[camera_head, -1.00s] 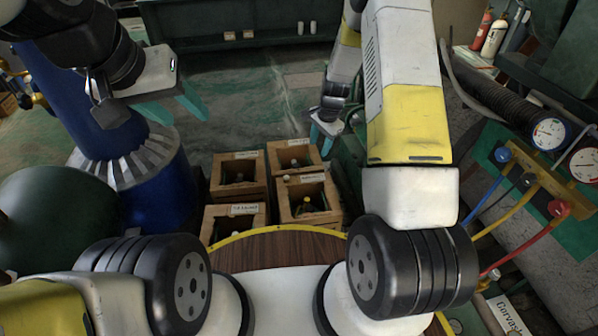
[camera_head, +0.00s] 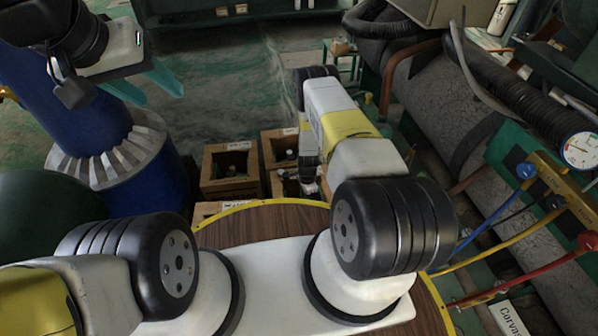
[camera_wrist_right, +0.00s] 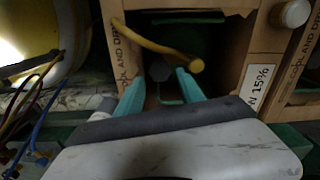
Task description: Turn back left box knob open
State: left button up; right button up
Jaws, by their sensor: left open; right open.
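Wooden boxes with bottles inside stand on the floor. The back left box (camera_head: 208,172) is open-topped, with a dark bottle inside. My right gripper (camera_head: 311,187) is low over the right-hand boxes, partly hidden by my arm. In the right wrist view my right gripper (camera_wrist_right: 160,92) is open, with its teal fingers at the mouth of a box (camera_wrist_right: 232,50). A grey knob (camera_wrist_right: 159,71) and a yellow hose end (camera_wrist_right: 197,66) show between and beside the fingertips. Which box this is I cannot tell. My left gripper (camera_head: 146,86) is open and empty, high at the left.
A blue column (camera_head: 90,120) and a dark green tank (camera_head: 45,215) stand at the left. Pipes and a gauge (camera_head: 579,150) with coloured hoses (camera_head: 490,245) fill the right. A second box with a white cap (camera_wrist_right: 295,13) is beside the first in the right wrist view.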

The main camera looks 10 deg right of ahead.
jog(key=shift+f, duration=1.9)
grip_shut()
